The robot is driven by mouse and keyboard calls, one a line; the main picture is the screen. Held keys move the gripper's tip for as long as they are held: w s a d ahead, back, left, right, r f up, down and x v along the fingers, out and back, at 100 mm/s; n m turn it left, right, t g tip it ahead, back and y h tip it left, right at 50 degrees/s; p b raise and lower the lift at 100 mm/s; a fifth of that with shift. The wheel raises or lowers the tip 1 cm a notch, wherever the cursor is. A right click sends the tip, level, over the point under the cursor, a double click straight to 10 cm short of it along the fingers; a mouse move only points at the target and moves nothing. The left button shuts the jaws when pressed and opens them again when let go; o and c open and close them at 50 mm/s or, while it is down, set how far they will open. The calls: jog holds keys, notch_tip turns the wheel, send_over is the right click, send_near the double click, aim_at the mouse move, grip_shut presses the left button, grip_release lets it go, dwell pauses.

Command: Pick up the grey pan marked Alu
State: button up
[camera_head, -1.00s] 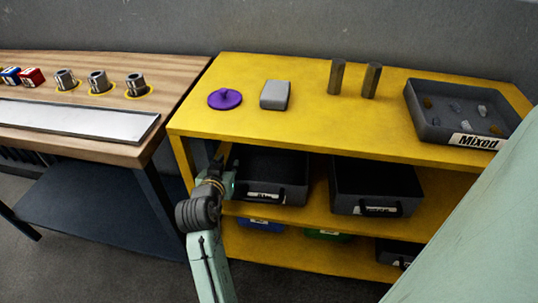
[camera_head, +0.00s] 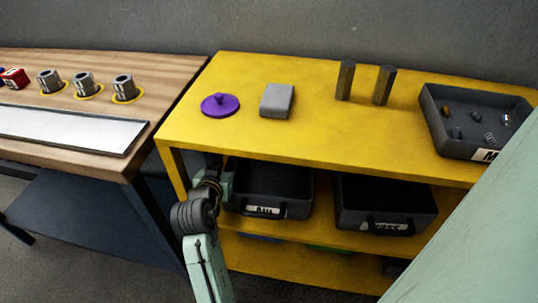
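The grey pan marked Alu (camera_head: 290,211) is a dark grey, open-topped bin with a white label and a handle on its front. It sits on the middle shelf of the yellow rack, at the left. My arm reaches up in front of the rack's left side, and its wrist is close to the pan's left front corner. My gripper's fingers are hidden behind the wrist, so I cannot see whether they are open or touch the pan.
A similar pan, its label partly readable as "rass" (camera_head: 385,207), stands to the right on the same shelf. The yellow rack's top (camera_head: 310,132) bears a purple lidded disc (camera_head: 220,105), a grey block (camera_head: 277,100), two dark posts and a Mixed tray (camera_head: 455,140). A wooden bench (camera_head: 150,75) stands left.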

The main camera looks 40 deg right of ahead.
grip_shut()
dwell(0.8)
